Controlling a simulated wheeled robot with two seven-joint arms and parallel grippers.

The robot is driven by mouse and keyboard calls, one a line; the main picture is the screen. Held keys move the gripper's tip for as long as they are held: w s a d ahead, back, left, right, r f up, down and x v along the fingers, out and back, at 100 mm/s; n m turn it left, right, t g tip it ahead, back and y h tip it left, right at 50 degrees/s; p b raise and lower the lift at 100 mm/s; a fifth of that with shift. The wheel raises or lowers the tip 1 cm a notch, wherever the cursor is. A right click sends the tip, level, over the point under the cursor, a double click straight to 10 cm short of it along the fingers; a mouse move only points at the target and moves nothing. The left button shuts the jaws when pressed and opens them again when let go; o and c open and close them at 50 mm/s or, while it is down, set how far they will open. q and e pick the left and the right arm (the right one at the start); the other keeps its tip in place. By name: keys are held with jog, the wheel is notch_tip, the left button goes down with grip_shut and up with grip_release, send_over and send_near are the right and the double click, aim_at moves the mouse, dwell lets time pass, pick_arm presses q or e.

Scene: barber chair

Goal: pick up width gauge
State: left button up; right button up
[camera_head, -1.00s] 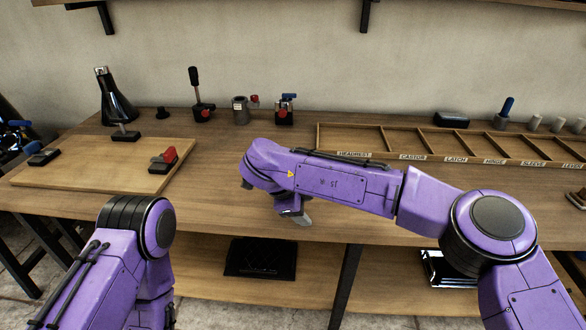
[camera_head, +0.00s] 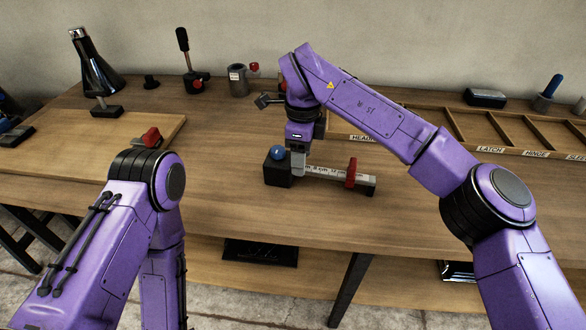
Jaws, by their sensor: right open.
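The width gauge (camera_head: 325,174) lies on the wooden workbench near its front edge. It has a black block with a blue ball at its left end, a pale scale bar with printed numbers, and a red slider near its right end. My right gripper (camera_head: 298,168) points down at the left part of the bar, just right of the blue ball. It is open; its fingers are small and partly overlap the bar, so I cannot tell whether they touch it. My left arm shows at lower left, but its gripper is out of view.
A wooden board (camera_head: 90,142) with a red-topped clamp (camera_head: 151,137) lies at left. A black bottle (camera_head: 93,65), a lever tool (camera_head: 192,65) and a grey cup (camera_head: 238,80) stand behind. A labelled divided tray (camera_head: 470,128) is at right. Bare bench lies around the gauge.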

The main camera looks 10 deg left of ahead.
jog(key=f, duration=0.4)
jog(key=shift+w+a+f, duration=0.15)
jog(key=shift+w+f, duration=0.15)
jog(key=shift+c, duration=0.3)
grip_shut()
jog(key=shift+r, duration=0.15)
